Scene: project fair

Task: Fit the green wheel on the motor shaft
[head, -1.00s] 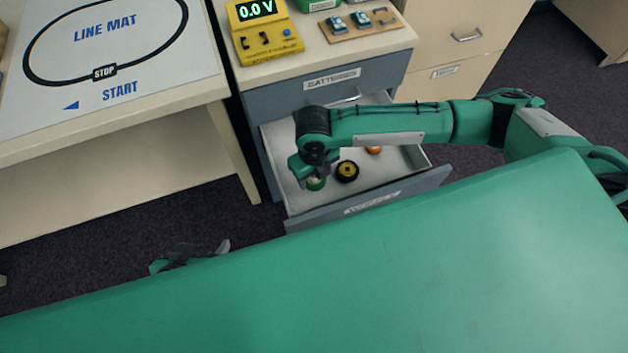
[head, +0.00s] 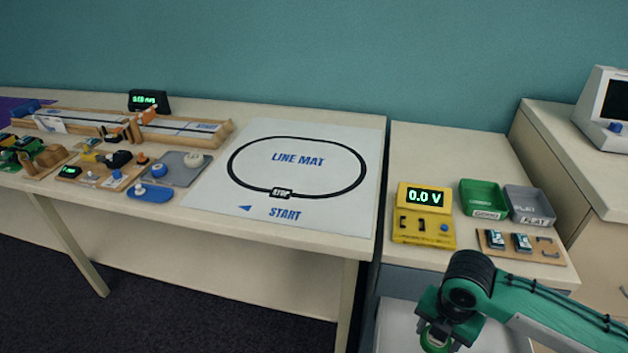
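The green wheel (head: 435,342) shows as a green ring at the bottom right, under my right gripper (head: 440,328). The gripper appears shut on it, though the fingertips are partly hidden by the wrist and cut close to the frame edge. The wheel is over the pale open drawer (head: 393,328). I cannot make out the motor shaft for certain; several small boards and parts stand at the left end of the long table (head: 310,231). My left gripper is out of view.
The line mat (head: 300,180) lies on the table. A wooden track (head: 180,130) and a blue part (head: 150,193) are further left.

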